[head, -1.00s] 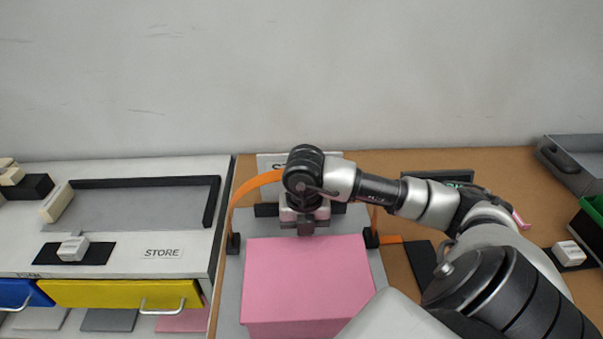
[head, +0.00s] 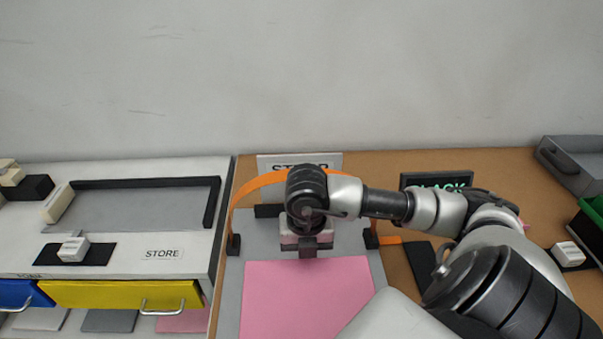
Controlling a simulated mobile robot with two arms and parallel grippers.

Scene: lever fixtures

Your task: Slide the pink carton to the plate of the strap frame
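The pink carton (head: 308,300) lies on a grey plate (head: 258,250) at the bottom middle of the head view; its near end is cut off by the picture's lower edge. The strap frame's orange strap (head: 258,184) arches over the far part of the plate, between dark feet. My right arm reaches in from the right, and its gripper (head: 307,250) points down just beyond the carton's far edge, under the strap area. Its fingertips look closed together, with nothing seen between them. Whether it touches the carton cannot be told. My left gripper is out of view.
A white label board (head: 299,163) stands behind the strap. A dark sign (head: 437,181) with green letters is at the back right. To the left is a white unit with a black-edged tray (head: 150,205), a STORE label and a yellow drawer (head: 120,294).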

